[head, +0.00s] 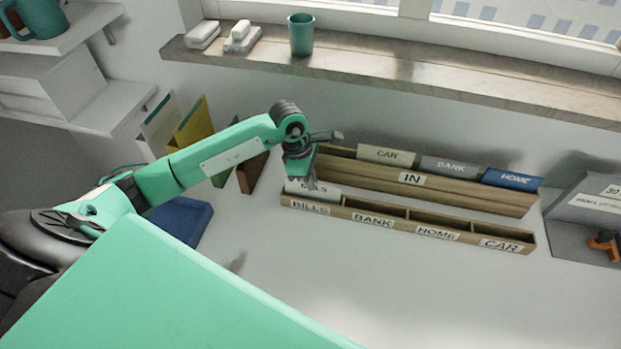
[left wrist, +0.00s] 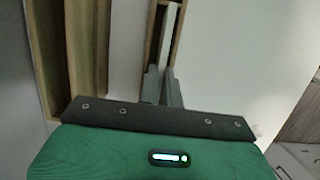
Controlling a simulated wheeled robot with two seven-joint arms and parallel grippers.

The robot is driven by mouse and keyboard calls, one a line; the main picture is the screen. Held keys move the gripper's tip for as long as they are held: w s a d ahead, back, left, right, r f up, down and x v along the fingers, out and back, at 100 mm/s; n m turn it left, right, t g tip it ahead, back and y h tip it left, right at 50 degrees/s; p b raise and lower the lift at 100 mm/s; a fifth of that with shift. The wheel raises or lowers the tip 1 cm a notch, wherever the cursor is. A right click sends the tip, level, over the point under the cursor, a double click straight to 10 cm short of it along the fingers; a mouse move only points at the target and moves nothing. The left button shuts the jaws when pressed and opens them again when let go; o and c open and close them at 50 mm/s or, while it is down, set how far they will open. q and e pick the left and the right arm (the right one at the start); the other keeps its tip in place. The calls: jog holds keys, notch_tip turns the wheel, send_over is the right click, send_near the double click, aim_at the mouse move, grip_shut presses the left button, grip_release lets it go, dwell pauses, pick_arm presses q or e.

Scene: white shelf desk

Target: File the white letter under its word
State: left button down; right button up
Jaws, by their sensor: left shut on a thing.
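The white letter (head: 322,191) stands upright at the BILLS slot, the leftmost slot of the front wooden sorter (head: 455,225). Its printed word is partly covered by my fingers; the end reads like "LS". My left gripper (head: 304,182) is above that slot, shut on the letter's top edge. In the left wrist view the fingers (left wrist: 163,86) pinch the letter's thin edge (left wrist: 171,25), which lies between the wooden slot walls. How deep the letter sits is hidden. The front sorter's other slots, BANK, HOME and CAR, look empty. My right gripper is not in view.
Behind stands the IN rack (head: 466,193) with a cream CAR letter (head: 386,156), a grey BANK letter (head: 447,167) and a blue HOME letter (head: 513,179). A grey tray (head: 585,225) is at right. Folders (head: 190,125) stand at left. The desk in front is clear.

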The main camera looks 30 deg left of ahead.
pick_arm(q)
jog(key=c, duration=1.5)
grip_release()
